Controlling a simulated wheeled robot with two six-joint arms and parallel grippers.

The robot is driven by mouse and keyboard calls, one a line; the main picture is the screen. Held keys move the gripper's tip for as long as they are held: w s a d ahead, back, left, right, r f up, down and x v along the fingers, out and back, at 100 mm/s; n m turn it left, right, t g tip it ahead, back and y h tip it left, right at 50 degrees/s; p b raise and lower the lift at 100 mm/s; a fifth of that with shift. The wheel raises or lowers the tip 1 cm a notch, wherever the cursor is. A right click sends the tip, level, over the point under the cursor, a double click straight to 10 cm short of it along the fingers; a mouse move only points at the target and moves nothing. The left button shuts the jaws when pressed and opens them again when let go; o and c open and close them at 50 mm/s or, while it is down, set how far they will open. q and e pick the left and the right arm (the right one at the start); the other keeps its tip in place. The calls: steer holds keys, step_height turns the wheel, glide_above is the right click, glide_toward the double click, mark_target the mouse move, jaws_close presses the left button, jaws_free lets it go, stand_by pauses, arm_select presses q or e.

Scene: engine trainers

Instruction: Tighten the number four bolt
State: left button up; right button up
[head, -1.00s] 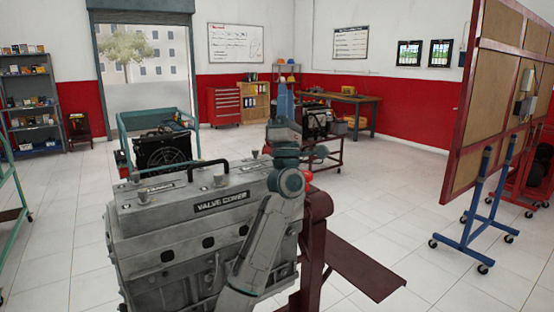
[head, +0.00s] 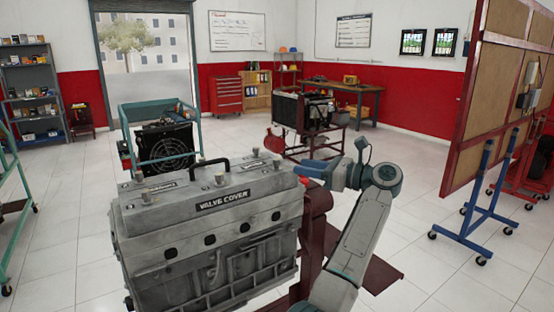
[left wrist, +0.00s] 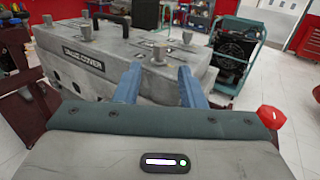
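The grey engine with its valve cover (head: 222,200) stands in the middle of the head view. Several bolts stand upright on its top, among them a middle front one (head: 219,178) and one near the right end (head: 277,163). I see no numbers on them, so I cannot tell which is number four. My left gripper (head: 306,168) is at the engine's right end, its blue fingers pointing left. In the left wrist view the fingers are apart and empty, and the right-end bolt (left wrist: 160,52) shows beyond them, between the fingers. My right gripper is out of view.
A black handle (head: 209,163) rises from the cover. The dark red stand (head: 375,268) extends right of the engine. A teal cart with a radiator (head: 167,148) and another engine trainer (head: 306,112) stand behind. A wheeled board (head: 500,110) is at right. Floor between is clear.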

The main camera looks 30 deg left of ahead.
mark_target(277, 159)
arm_select(q)
steer(key=a+p, duration=0.1)
steer(key=a, duration=0.1)
steer(key=a+p, duration=0.1)
steer(key=a, duration=0.2)
steer(key=s+a+p, duration=0.1)
steer(key=a, duration=0.1)
steer(key=shift+s+a+r, duration=0.1)
steer(key=shift+a+r, duration=0.05)
steer(key=shift+a, duration=0.8)
jaws_close()
